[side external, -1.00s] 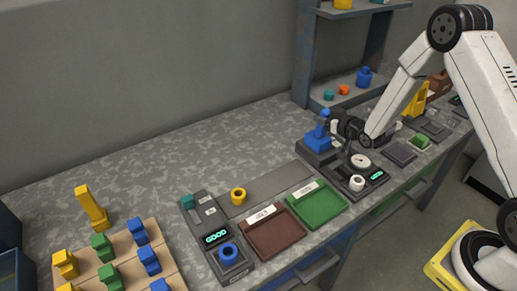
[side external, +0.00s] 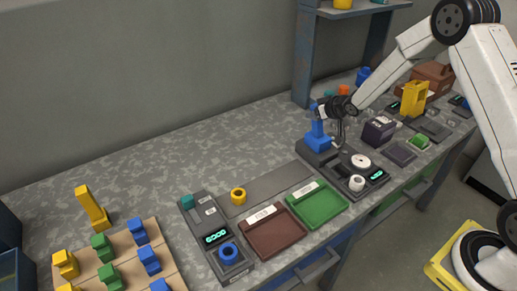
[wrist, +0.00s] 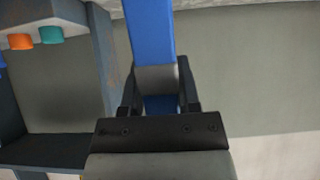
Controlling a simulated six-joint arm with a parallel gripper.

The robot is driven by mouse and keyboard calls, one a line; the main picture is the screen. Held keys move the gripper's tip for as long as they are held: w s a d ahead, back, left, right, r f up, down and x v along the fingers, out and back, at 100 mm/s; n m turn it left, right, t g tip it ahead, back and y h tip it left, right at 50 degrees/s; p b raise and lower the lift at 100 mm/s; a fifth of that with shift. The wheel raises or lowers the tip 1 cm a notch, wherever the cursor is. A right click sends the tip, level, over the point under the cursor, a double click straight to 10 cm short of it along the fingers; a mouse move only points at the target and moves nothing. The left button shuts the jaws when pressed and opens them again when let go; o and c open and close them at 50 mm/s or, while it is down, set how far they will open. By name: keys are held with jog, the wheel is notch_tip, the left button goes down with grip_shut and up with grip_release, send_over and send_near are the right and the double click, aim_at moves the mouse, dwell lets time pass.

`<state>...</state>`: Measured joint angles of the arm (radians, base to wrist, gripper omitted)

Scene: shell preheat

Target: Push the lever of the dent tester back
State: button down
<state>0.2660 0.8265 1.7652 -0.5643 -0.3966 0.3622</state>
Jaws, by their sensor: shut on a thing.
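The tester (side external: 345,182) is a dark device at the bench's right part, with a blue upright (side external: 317,141), a round white dial, a white ring and a lit green display. I take it to be the dent tester. My gripper (side external: 327,107) is at the top of the blue upright in the side view. In the wrist view my gripper (wrist: 160,92) is shut on a blue bar (wrist: 150,35) with a grey band, which seems to be the lever. The lever's exact tilt is hard to tell, as the gripper partly covers it.
A blue-grey shelf (side external: 303,55) stands close behind the gripper. A dark labelled box (side external: 378,131) and a yellow stand (side external: 413,98) are to the right. Green (side external: 318,205) and brown (side external: 274,235) trays lie in front. A device with a lit display (side external: 215,237) is at left.

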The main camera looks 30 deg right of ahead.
jog(key=shift+w+f+g, duration=0.25)
jog(key=shift+w+g, duration=0.2)
jog(key=shift+g, duration=0.25)
dwell(0.4)
jog(key=shift+c, duration=1.6)
grip_release()
jog(key=shift+r, duration=0.1)
jog(key=v, duration=0.7)
jog(key=shift+s+r, duration=0.2)
jog(key=shift+s, duration=0.1)
